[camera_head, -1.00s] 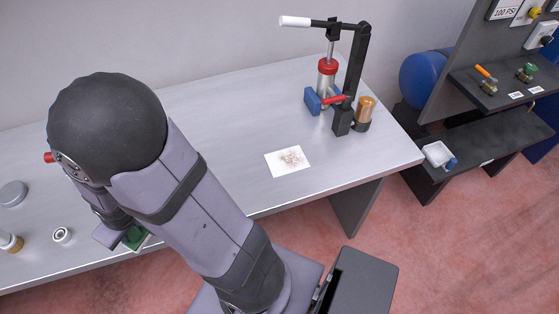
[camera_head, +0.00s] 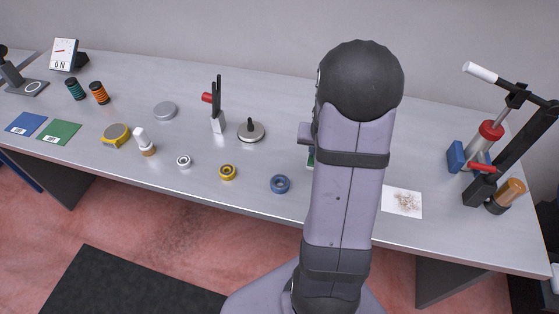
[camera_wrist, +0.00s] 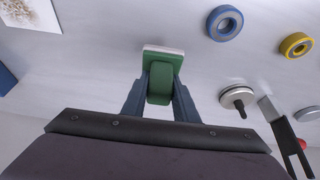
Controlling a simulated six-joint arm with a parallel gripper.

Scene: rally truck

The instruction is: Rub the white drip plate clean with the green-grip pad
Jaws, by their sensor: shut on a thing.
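The white drip plate (camera_head: 402,202) lies flat on the bench, right of my arm, with brown specks over its middle. It also shows at the upper left of the wrist view (camera_wrist: 30,14). The green-grip pad (camera_wrist: 163,70) has a green grip and a white pad edge. My gripper (camera_wrist: 160,92) is shut on the green grip, its two fingers on either side. The pad is left of the plate and apart from it. In the head view my arm hides most of the pad, and only a sliver of green (camera_head: 311,157) shows.
A blue ring (camera_head: 280,184) and a yellow ring (camera_head: 228,172) lie left of my arm. A grey disc with a black knob (camera_head: 251,131) stands behind them. The press (camera_head: 510,150) stands right of the plate. The bench around the plate is clear.

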